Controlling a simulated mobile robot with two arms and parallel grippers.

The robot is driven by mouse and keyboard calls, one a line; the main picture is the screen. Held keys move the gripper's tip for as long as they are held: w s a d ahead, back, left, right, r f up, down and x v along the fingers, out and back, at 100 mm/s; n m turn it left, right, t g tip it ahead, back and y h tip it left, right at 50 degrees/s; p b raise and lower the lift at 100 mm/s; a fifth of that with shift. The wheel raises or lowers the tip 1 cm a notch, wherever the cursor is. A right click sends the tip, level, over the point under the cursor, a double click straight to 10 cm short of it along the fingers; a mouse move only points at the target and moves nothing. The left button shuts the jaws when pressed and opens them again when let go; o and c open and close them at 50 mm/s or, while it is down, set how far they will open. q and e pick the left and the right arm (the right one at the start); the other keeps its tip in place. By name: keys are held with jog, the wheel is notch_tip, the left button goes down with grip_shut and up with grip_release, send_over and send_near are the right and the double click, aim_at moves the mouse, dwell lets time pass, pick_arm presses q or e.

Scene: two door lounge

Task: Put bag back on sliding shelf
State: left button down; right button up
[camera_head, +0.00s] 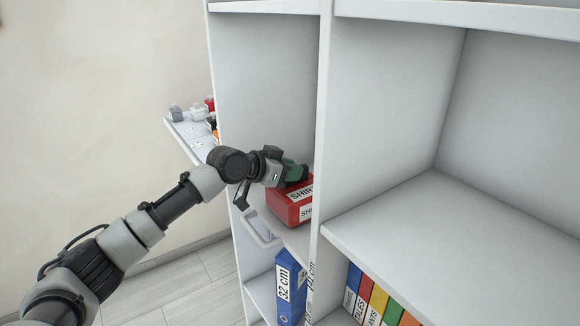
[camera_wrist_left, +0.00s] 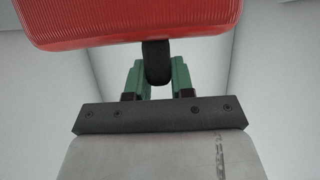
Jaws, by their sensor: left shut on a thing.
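The red bag (camera_head: 290,208) with white SHIRT labels is inside the left compartment of the white shelf unit, at or just above the sliding shelf (camera_head: 298,238). I cannot tell whether it touches that shelf. My left gripper (camera_head: 294,174) is over the bag, its green fingers partly hidden by the wrist. In the left wrist view the green fingers (camera_wrist_left: 156,75) are shut on the bag's black handle (camera_wrist_left: 157,62), and the red bag body (camera_wrist_left: 135,22) fills the top. My right gripper is not in view.
A pull handle (camera_head: 258,232) sticks out at the sliding shelf's front. A blue binder (camera_head: 290,288) stands below, and several coloured binders (camera_head: 378,300) stand at lower right. The right compartment (camera_head: 450,235) is empty. A side ledge (camera_head: 190,135) holds small items.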

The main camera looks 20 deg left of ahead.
pick_arm(q)
jog(key=c, duration=1)
grip_release()
jog(key=shift+f, duration=0.1)
jog(key=shift+o, duration=0.2)
jog(key=b+v, duration=0.3)
jog(key=v, duration=0.9)
jog(key=shift+s+f, duration=0.1)
